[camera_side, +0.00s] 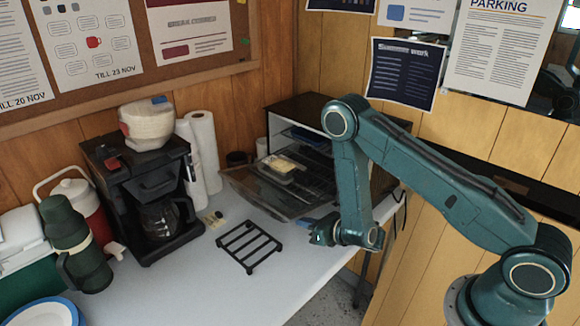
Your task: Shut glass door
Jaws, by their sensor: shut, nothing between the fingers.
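The dark toaster oven (293,104) stands in the back corner of the counter. Its glass door (262,192) is open, folded down and out in front of the oven toward the lower left. A pale item in a light tray (282,166) appears at the oven opening, above or behind the door; I cannot tell exactly what it rests on. My gripper (314,236) is shut and empty, low over the counter to the right of the door's front edge. A blue part shows between gripper and door. Whether they touch is unclear.
A black wire trivet (248,246) lies on the counter (213,290) in front of the door. A coffee maker (150,195), paper towel rolls (203,145), a green flask (75,243) and a blue-rimmed plate (42,314) stand to the left. The front counter is clear.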

